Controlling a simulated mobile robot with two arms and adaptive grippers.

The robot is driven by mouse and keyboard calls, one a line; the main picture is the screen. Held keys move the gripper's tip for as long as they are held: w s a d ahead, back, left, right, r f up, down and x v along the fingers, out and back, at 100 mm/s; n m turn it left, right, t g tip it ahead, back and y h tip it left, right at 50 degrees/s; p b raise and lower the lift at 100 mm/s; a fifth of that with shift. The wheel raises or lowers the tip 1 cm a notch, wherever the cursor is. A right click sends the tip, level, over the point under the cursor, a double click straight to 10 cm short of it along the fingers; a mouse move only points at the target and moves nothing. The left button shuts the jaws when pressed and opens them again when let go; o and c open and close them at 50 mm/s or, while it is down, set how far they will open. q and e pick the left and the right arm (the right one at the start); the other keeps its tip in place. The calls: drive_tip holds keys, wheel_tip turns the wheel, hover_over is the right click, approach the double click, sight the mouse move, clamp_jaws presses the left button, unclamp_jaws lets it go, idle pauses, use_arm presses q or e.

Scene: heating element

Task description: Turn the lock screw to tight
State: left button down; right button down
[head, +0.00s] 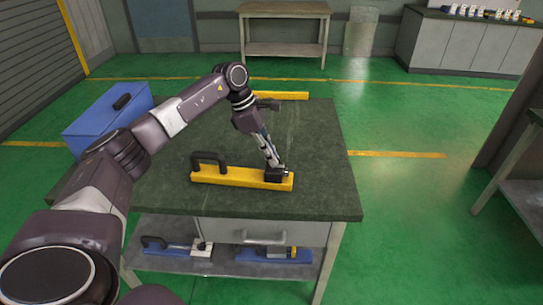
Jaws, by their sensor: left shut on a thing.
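A yellow bar-shaped heating element (232,178) lies on the dark green tabletop (318,150), near its front edge. A black handle (208,160) stands up at its left end. A black block (284,181) sits at its right end. My left gripper (274,168) reaches down from above and is shut at this black block. The lock screw itself is hidden by the fingers or too small to make out. My right gripper is not in view.
A blue box (108,118) stands at the table's back left. Another yellow bar (281,95) lies at the table's far edge, behind my left arm. Blue units with handles (178,247) rest on the lower shelf. The right side of the tabletop is clear.

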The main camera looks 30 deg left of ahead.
use_arm(q)
drive_tip(key=shift+m, duration=0.3)
idle(0.4)
drive_tip(key=c, duration=2.1)
unclamp_jaws()
drive_tip(key=shift+r, duration=0.15)
drive_tip(key=v, duration=1.1)
drive_tip(key=shift+a+r, duration=0.25)
drive_tip(key=shift+r, duration=0.15)
